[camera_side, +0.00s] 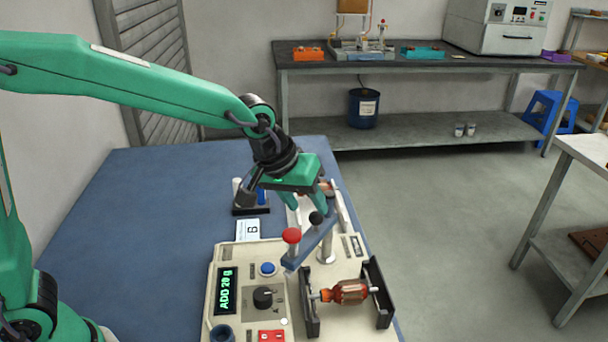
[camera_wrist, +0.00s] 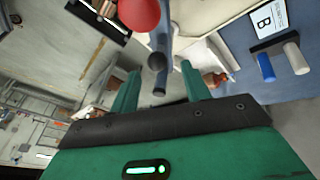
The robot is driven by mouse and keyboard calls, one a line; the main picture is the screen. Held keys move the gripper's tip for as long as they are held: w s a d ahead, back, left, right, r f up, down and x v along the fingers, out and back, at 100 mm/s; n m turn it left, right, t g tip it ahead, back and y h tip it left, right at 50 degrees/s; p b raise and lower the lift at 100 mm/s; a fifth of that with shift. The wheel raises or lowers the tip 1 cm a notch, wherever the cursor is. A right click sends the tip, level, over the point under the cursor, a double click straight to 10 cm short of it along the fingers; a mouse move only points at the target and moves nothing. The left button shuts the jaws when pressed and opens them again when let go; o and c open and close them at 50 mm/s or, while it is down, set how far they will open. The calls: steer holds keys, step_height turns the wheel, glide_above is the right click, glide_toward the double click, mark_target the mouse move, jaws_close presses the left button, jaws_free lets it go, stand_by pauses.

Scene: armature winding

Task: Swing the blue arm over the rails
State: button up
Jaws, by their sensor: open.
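The blue arm (camera_side: 312,245) is a slanting blue-grey bar on the beige machine, with a red knob (camera_side: 291,236) at its near end and a black knob (camera_side: 316,218) further back. In the wrist view the blue arm (camera_wrist: 161,38) runs down toward my fingers, with its red knob at the top. Two dark upright rails (camera_side: 377,290) stand at the machine's near right, and a copper armature (camera_side: 350,291) lies across them. The bar is left of and behind the armature. My gripper (camera_side: 305,207) is open near the black knob; contact is unclear. The wrist view shows my gripper (camera_wrist: 157,85) with its fingers apart.
A card marked B (camera_side: 248,230) and a holder with a blue cylinder (camera_side: 261,197) stand behind. The blue tabletop (camera_side: 140,215) is clear at left.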

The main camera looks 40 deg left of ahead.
mark_target(316, 212)
steer(key=shift+v, duration=1.15)
steer(key=shift+w, duration=0.1)
steer(key=shift+w+d+r+g+y, duration=0.1)
steer(key=shift+w+d+g+y, duration=0.1)
steer(key=shift+w+g, duration=0.25)
steer(key=shift+w+d+g+y, duration=0.25)
steer(key=shift+w+g, duration=0.15)
steer(key=shift+g, duration=0.15)
steer(key=shift+w+d+r+n+g+y, duration=0.2)
steer(key=shift+w+g+y, duration=0.1)
steer(key=shift+g, duration=0.35)
steer(key=shift+w+d+r+n+g+y, duration=0.15)
steer(key=shift+w+g, duration=0.2)
steer(key=shift+g, duration=0.3)
steer(key=shift+f, duration=0.1)
steer(key=shift+f, duration=3.85)
jaws_close()
